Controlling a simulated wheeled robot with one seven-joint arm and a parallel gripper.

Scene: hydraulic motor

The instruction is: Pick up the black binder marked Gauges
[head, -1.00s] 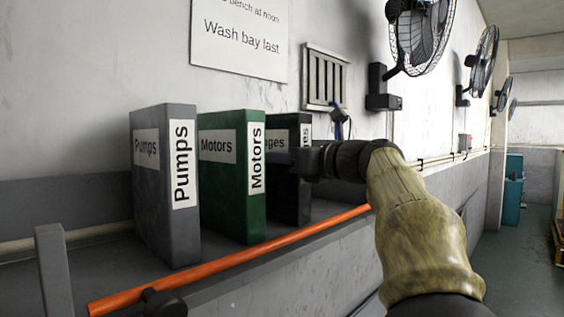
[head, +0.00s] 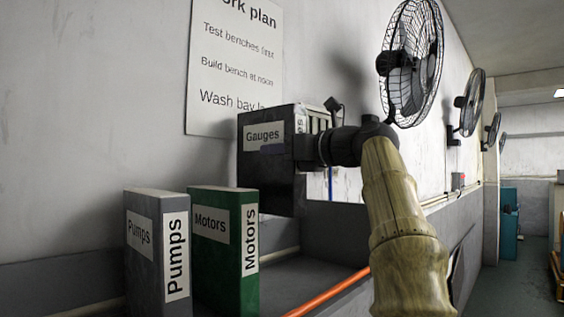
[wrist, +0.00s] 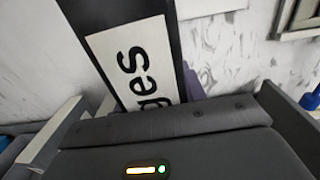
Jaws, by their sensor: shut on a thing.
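The black binder marked Gauges (head: 266,180) is held upright in the air, above the shelf and higher than the other binders. My gripper (head: 300,151) is shut on its spine side from the right and covers part of the spine label. In the wrist view the binder (wrist: 135,62) stands tilted in the picture, with the letters "ges" showing on its white label. My gripper's fingers (wrist: 172,108) flank it there, and its lower part is hidden behind the gripper body.
A grey binder marked Pumps (head: 150,270) and a green binder marked Motors (head: 218,275) stand on the shelf below left. An orange rail (head: 330,292) runs along the shelf's front edge. A wall sign (head: 230,70) and black fans (head: 410,65) are on the wall behind.

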